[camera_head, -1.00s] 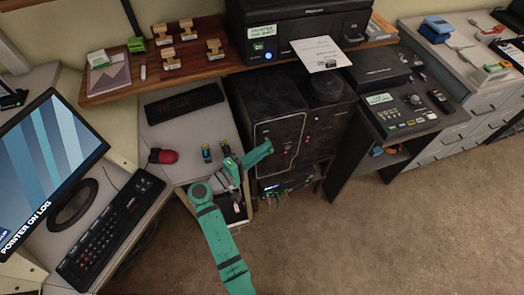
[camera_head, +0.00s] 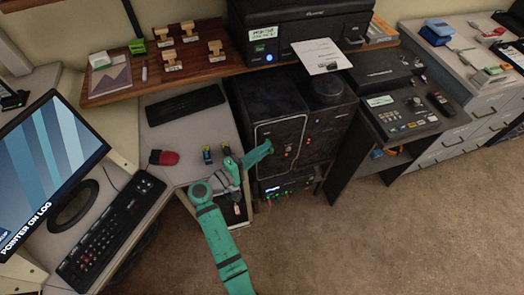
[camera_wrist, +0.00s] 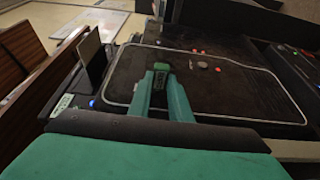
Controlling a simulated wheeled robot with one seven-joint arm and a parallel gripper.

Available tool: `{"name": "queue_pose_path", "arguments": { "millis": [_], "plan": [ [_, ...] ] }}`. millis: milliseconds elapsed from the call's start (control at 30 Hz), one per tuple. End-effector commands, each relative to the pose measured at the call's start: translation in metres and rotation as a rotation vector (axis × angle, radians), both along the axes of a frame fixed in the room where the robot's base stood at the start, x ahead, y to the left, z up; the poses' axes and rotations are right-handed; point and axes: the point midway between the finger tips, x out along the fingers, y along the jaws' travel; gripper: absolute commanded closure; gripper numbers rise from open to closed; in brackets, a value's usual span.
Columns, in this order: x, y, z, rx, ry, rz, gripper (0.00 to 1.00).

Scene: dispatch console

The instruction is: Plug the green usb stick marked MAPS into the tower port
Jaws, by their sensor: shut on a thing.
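My gripper (camera_head: 270,146) is at the front of the black tower (camera_head: 320,128). In the wrist view its two teal fingers (camera_wrist: 160,84) are shut on a small green usb stick (camera_wrist: 161,68). The stick points away from the wrist toward the tower's dark front panel (camera_wrist: 235,95), which has a pale outline and small red and pale round details. I cannot read a marking on the stick or tell whether its tip touches the panel. The port is not clearly visible. In the head view the stick is too small to make out.
Two small dark items with coloured tops (camera_head: 207,155) stand on the desk left of my gripper, near a red mouse-like object (camera_head: 164,157). A printer (camera_head: 300,35) is on the shelf above the tower. Open carpet (camera_head: 400,230) lies at the lower right.

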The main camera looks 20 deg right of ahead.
Motion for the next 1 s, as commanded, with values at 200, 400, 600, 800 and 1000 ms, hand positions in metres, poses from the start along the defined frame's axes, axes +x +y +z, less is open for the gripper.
{"name": "queue_pose_path", "arguments": {
  "millis": [200,400,600,800,1000],
  "plan": [
    [-0.0001,0.0,-0.0002,0.0,0.0,0.0,1.0],
    [0.0012,0.0,-0.0002,0.0,0.0,0.0,1.0],
    [0.0037,0.0,-0.0004,0.0,0.001,0.0,1.0],
    [0.0057,0.0002,-0.0003,0.0,0.0,0.001,1.0],
    [0.0065,0.0005,0.0,0.0,0.0,0.003,0.8]
  ]
}}
